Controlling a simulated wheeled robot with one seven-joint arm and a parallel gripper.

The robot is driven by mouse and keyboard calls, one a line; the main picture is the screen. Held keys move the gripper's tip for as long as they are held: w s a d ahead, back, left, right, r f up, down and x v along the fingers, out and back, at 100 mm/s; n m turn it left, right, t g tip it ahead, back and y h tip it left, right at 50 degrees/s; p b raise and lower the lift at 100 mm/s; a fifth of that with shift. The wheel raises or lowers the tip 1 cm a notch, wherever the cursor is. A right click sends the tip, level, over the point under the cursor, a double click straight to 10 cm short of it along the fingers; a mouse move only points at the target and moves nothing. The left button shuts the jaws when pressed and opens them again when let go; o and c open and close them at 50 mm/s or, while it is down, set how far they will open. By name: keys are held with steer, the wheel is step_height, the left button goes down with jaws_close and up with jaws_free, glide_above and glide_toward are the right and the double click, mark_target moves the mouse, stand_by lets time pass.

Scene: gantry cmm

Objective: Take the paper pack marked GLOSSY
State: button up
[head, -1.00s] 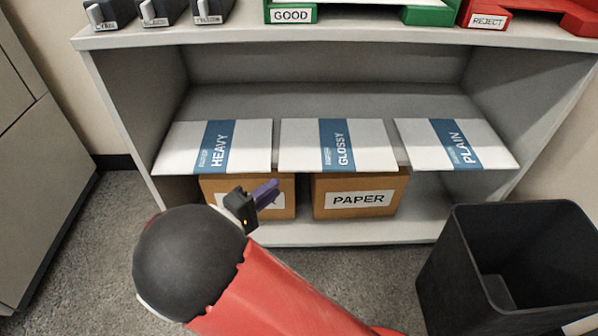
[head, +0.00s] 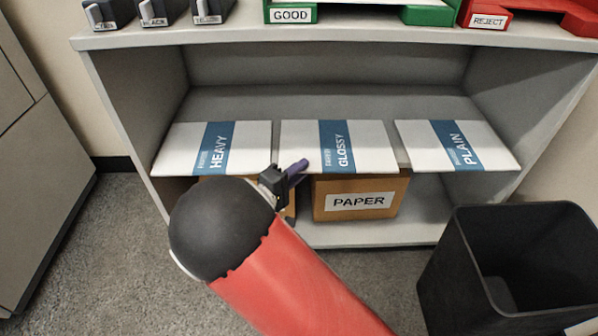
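The GLOSSY paper pack (head: 372,148) is a flat white pack with a blue label band. It lies on the middle shelf between the HEAVY pack (head: 252,147) and the PLAIN pack (head: 425,148). My gripper (head: 298,171) shows small beyond the black joint of my red arm, near the front left corner of the GLOSSY pack. One purple finger shows there. Whether the fingers are apart, and whether they touch the pack, cannot be told from this view. My arm hides part of the space below the HEAVY pack.
The packs lie on a grey shelf unit (head: 330,100). A cardboard PAPER box (head: 325,188) stands on the shelf below, with another box partly hidden beside it. A black bin (head: 450,265) stands at the right. Green GOOD (head: 428,16) and red REJECT (head: 530,12) trays stand on top.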

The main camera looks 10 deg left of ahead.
steer(key=shift+c, duration=0.4)
jaws_close()
steer(key=shift+r+p, duration=0.8)
steer(key=shift+r, duration=0.65)
steer(key=shift+f, duration=0.15)
steer(key=shift+s, duration=0.1)
steer(key=s+a+r+p, duration=0.1)
steer(key=s+a+r, duration=0.1)
steer(key=s, duration=0.4)
steer(key=s+a+r+p, duration=0.1)
steer(key=s+a+r, duration=0.2)
steer(key=s+a, duration=0.2)
steer(key=shift+s+a+p, duration=0.15)
steer(key=shift+s+p, duration=0.25)
